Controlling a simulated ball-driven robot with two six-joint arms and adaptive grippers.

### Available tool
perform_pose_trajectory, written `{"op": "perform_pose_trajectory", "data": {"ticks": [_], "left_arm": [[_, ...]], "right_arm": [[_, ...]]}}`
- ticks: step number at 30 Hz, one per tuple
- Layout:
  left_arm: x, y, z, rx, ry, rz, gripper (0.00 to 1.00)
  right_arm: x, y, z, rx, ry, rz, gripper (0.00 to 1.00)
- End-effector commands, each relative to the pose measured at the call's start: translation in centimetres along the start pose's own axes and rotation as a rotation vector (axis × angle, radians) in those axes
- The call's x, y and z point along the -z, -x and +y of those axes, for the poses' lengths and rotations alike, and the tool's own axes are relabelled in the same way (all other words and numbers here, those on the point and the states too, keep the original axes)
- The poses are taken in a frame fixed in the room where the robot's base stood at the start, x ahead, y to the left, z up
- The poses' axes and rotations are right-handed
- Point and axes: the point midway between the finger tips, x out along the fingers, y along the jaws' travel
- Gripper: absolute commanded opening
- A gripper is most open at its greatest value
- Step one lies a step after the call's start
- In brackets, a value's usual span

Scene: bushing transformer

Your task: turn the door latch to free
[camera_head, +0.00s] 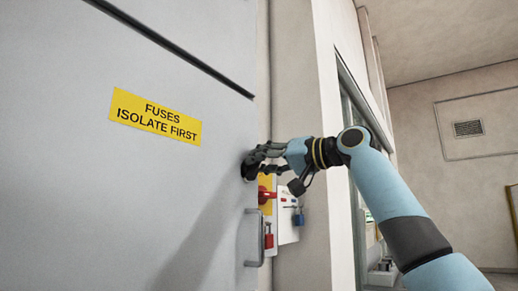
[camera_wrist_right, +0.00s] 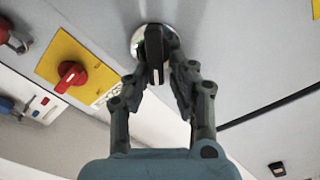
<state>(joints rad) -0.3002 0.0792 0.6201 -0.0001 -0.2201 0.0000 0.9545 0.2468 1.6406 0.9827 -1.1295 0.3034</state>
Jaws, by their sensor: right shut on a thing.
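The door latch is a black knob (camera_wrist_right: 155,48) on a round silver plate (camera_wrist_right: 138,36), set in the grey door (camera_head: 60,190). My right gripper (camera_wrist_right: 157,70) is shut on the latch knob, one finger on each side of it. In the head view my right gripper (camera_head: 256,164) reaches the door's right edge and mostly hides the latch. My left gripper is in neither view.
A red rotary handle (camera_wrist_right: 71,76) on a yellow plate sits beside the latch. A metal door handle (camera_head: 254,240) is below the latch, with a red padlock (camera_head: 268,238) close by. A yellow "FUSES ISOLATE FIRST" label (camera_head: 156,117) is on the door. A wall stands to the right.

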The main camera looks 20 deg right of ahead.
Motion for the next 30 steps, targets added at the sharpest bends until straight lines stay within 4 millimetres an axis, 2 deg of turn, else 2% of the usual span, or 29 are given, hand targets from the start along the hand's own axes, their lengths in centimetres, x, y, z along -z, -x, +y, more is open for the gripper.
{"op": "perform_pose_trajectory", "data": {"ticks": [1, 18, 30], "left_arm": [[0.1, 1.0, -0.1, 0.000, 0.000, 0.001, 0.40], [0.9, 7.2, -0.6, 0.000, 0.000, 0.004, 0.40], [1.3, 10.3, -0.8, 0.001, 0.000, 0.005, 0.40]], "right_arm": [[0.2, 0.0, 0.2, -0.008, -0.045, -0.002, 0.00], [-0.4, 0.0, 1.4, -0.012, -0.583, -0.007, 0.00], [-1.1, 0.0, 2.0, -0.015, -0.851, -0.009, 0.00]]}}
